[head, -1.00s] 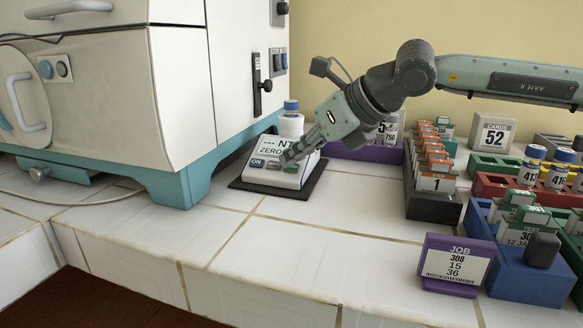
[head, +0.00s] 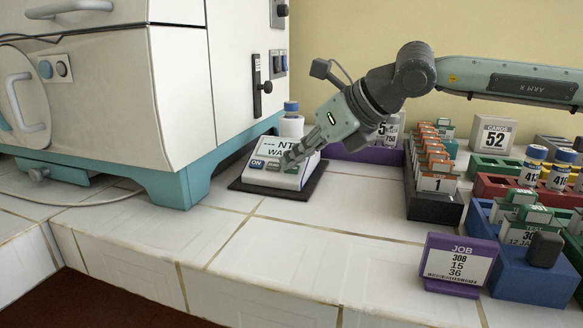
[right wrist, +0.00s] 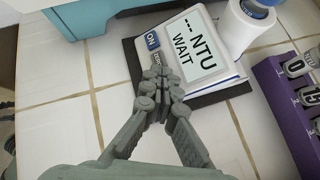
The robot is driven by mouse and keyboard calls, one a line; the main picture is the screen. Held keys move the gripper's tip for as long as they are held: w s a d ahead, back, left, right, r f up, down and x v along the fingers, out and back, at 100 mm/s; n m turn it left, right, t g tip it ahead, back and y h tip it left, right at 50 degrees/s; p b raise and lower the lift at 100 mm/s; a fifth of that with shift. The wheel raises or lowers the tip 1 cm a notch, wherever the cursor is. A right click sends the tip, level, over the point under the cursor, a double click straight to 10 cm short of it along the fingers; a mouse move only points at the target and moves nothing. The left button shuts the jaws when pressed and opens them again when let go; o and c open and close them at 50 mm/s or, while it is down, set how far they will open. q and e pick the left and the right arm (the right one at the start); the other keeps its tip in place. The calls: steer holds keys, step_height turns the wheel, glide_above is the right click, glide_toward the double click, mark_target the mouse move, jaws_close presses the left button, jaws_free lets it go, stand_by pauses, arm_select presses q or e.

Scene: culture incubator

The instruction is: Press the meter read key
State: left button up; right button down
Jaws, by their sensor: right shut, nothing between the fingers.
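The meter (head: 272,179) is a white box with a sloped front on a dark mat, left of centre in the head view. Its display (right wrist: 195,46) reads "--- NTU" and "WAIT" in the right wrist view. A blue ON key (head: 257,164) shows at the left of its key row. A grey key (head: 273,166) is beside it. A green key (head: 291,169) is partly hidden by my fingers. My right gripper (head: 287,160) is shut and empty, its tips low over the key row. I cannot tell whether they touch a key. My left gripper is out of view.
A white bottle with a blue cap (head: 291,122) stands behind the meter. The white incubator (head: 180,95) is at the left. A card rack (head: 433,205), a purple JOB sign (head: 458,262) and coloured racks stand at the right. Tiles in front of the meter are clear.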

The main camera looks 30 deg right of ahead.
steer(key=shift+s+a+r, duration=0.2)
steer(key=shift+s+r, duration=0.05)
steer(key=shift+r, duration=0.3)
steer(key=r, duration=0.1)
steer(key=s+a+r+p, duration=0.1)
steer(key=r, duration=0.2)
steer(key=shift+s+a+r, duration=0.25)
steer(key=shift+a, duration=0.1)
stand_by(0.8)
